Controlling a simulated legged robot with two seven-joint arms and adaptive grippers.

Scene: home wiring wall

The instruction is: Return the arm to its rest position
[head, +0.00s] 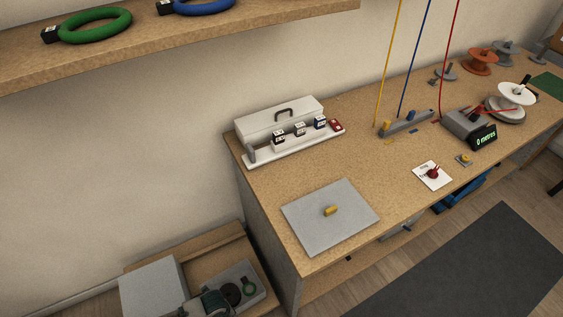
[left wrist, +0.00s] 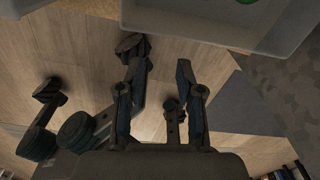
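My left gripper (left wrist: 160,68) shows in the left wrist view with its two dark fingers apart and nothing between them. It hangs over the wooden floor (left wrist: 85,60), close to a grey tray (left wrist: 275,35) at the top right. In the head view a dark part at the bottom edge beside the grey tray (head: 262,295) may be my left arm, but I cannot tell for sure. My right gripper is not identifiable in either view.
The workbench (head: 380,170) carries a grey plate (head: 310,228) with a yellow piece (head: 330,211), a white box (head: 280,115), a meter (head: 468,128) and several spools. Three wires hang above it. A shelf (head: 270,24) with green and blue coils is at upper left.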

